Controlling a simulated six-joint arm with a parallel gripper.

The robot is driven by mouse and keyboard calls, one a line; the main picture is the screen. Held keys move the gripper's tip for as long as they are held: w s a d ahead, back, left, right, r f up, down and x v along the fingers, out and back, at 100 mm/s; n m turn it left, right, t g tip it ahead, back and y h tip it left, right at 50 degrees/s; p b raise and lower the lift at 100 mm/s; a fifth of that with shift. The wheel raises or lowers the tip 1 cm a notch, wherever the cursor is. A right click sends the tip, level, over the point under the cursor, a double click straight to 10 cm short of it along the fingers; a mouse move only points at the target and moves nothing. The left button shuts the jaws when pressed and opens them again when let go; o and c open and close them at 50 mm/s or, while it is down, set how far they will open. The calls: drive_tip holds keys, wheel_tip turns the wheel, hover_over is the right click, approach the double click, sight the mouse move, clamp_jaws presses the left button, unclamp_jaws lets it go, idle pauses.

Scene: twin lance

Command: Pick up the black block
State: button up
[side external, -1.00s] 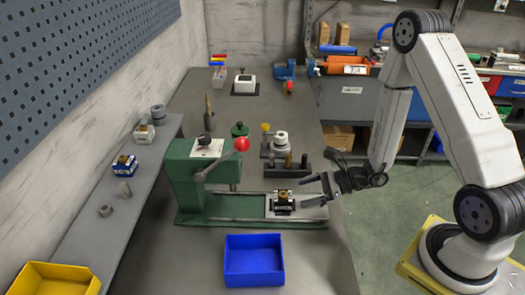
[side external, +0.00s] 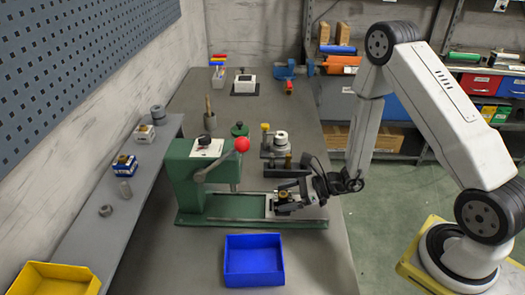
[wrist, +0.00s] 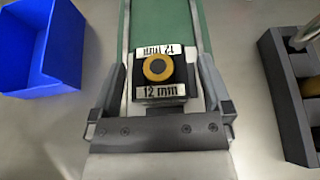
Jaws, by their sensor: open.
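The black block (wrist: 179,89) carries white labels, one reading 12 mm, and has a round brass-coloured piece with a dark centre on top. It sits on the pale plate of the green press's slide. In the side view the block (side external: 283,197) is partly hidden by my gripper (side external: 283,194). In the wrist view my gripper (wrist: 158,88) is open, with one finger on each side of the block. Small gaps show between fingers and block, so it is not gripped.
The green press (side external: 182,175) with a red-knobbed lever stands left of the block. A blue bin (side external: 254,276) is in front. A dark holder with posts (wrist: 284,95) lies close beside my gripper. A yellow bin (side external: 30,290) is at the lower left.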

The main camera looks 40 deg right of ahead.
drive_tip(key=shift+w+a+f, duration=0.2)
drive_tip(key=shift+w+a, duration=0.1)
drive_tip(key=shift+a, duration=0.05)
idle(0.3)
clamp_jaws()
